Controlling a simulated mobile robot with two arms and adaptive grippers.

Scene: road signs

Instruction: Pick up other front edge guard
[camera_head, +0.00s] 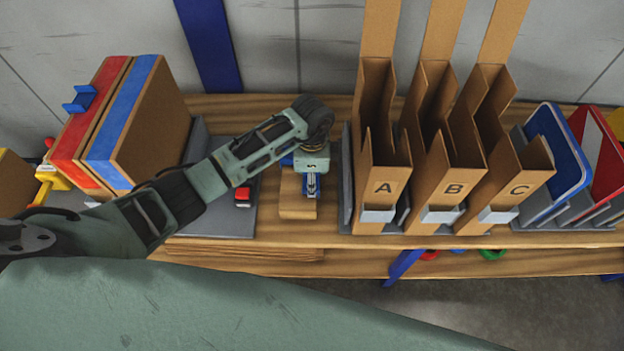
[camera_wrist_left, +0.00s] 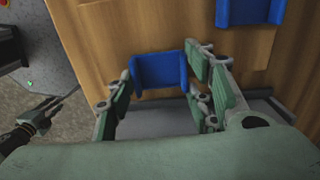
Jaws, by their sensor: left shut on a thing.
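My left gripper (camera_head: 312,187) points down over a small light wooden block (camera_head: 297,207) near the middle of the shelf. In the left wrist view its two fingers (camera_wrist_left: 168,90) are on either side of a blue front edge guard (camera_wrist_left: 158,70), shut on it. I cannot tell if the guard is clear of the wood below. Another blue edge guard (camera_wrist_left: 250,10) lies apart on the wood, cut off by the top of the wrist view. What seems to be my right gripper (camera_wrist_left: 45,112) shows at the left of the wrist view, over the floor.
Cardboard holders A (camera_head: 383,188), B (camera_head: 453,189) and C (camera_head: 519,191) stand right of my left gripper. Blue and red signs (camera_head: 560,150) stand in a rack far right.

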